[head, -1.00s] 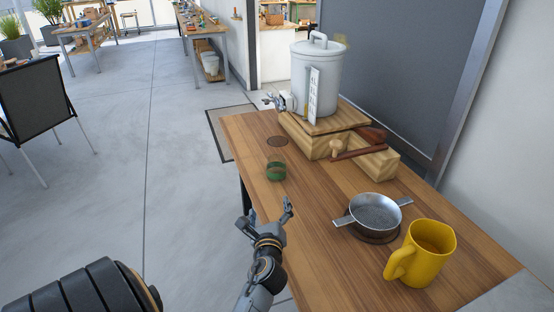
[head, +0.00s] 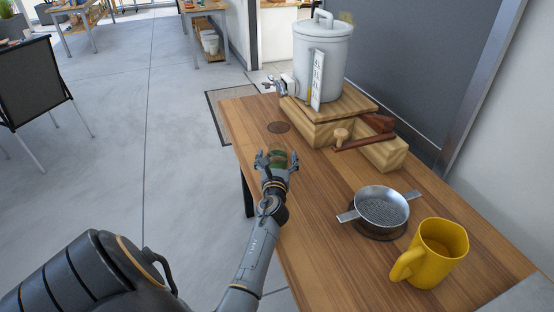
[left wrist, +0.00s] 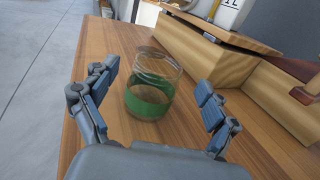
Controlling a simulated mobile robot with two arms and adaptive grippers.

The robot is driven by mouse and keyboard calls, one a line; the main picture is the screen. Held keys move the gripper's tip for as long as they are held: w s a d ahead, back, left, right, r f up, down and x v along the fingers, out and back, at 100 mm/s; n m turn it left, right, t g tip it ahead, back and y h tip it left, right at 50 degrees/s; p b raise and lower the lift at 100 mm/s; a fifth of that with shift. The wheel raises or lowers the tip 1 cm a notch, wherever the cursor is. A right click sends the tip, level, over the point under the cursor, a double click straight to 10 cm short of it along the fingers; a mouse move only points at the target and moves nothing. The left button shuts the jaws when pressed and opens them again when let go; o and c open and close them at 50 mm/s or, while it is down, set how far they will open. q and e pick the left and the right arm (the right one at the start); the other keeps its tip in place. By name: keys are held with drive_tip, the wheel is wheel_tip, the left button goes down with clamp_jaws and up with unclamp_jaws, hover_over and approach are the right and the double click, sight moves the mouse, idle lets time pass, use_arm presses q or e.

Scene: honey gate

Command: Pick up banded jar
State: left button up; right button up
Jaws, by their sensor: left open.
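The banded jar is clear glass with a green band around its lower part. It stands upright on the wooden table, and in the left wrist view the jar (left wrist: 151,88) sits ahead, between my two fingers. In the head view the jar (head: 278,157) is partly hidden by my left gripper (head: 276,163). The left gripper also shows in the left wrist view (left wrist: 155,100), with its fingers spread on either side of the jar. A gap shows between each finger and the glass. My right gripper is not in view.
A grey lidded pot with a tap (head: 322,62) stands on a wooden stand (head: 322,128). A metal strainer (head: 381,207) and a yellow mug (head: 432,252) are at the right. A dark round patch (head: 278,127) lies beyond the jar. The table's left edge is close.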

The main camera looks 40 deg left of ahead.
use_arm(q)
drive_tip(key=x, duration=0.4)
drive_tip(key=shift+s+f+b, duration=0.1)
drive_tip(key=shift+f+b, duration=0.2)
drive_tip(key=shift+a, duration=0.1)
drive_tip(key=shift+r, duration=0.1)
drive_tip(key=shift+c, duration=1.3)
drive_tip(key=c, duration=1.1)
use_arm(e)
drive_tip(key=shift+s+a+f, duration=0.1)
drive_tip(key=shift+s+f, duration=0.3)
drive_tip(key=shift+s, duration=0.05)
